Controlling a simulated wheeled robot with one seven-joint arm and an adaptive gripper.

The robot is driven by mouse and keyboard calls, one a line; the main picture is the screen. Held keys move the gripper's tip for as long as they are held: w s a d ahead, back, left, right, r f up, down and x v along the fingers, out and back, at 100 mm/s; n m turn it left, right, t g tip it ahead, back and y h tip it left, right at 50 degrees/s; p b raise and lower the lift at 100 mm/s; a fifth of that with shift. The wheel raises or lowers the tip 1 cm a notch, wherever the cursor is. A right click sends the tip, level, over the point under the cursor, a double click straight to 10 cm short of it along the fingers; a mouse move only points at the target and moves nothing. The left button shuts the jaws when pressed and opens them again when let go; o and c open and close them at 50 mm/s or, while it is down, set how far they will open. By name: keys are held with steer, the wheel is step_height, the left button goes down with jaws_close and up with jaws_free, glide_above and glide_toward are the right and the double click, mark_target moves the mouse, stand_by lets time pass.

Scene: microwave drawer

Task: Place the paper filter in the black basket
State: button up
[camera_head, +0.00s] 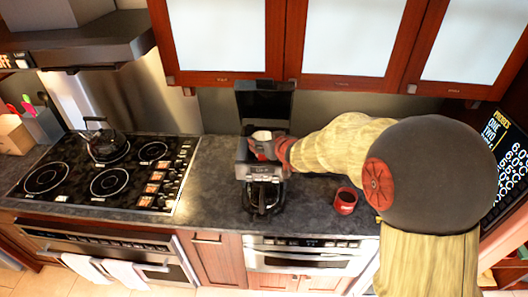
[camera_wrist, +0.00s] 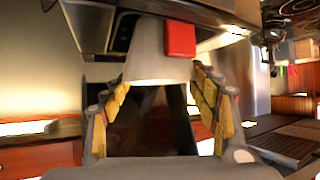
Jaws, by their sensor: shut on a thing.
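The white paper filter (camera_head: 262,135) is at the open top of the coffee maker (camera_head: 252,172). In the wrist view the filter (camera_wrist: 146,62) is a pale cone between the yellow finger pads. My gripper (camera_head: 272,146) reaches in from the right and is shut on the filter; its fingers also show in the wrist view (camera_wrist: 161,78). The coffee maker's black lid (camera_head: 265,101) stands raised behind. The black basket is not clearly seen, and I cannot tell whether the filter touches it. A red piece (camera_wrist: 180,38) lies beside the filter in the wrist view.
A glass carafe (camera_head: 262,198) sits in the lower coffee maker. A red mug (camera_head: 345,201) stands to the right on the dark counter (camera_head: 222,187). A stovetop (camera_head: 110,175) with a kettle (camera_head: 105,143) is at left. Cabinets (camera_head: 340,88) hang above.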

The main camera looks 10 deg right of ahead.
steer(key=shift+f+b, duration=0.3)
steer(key=shift+f, duration=1.6)
steer(key=shift+s, duration=0.1)
steer(key=shift+o, duration=1)
steer(key=shift+f, duration=0.15)
steer(key=shift+o, duration=0.9)
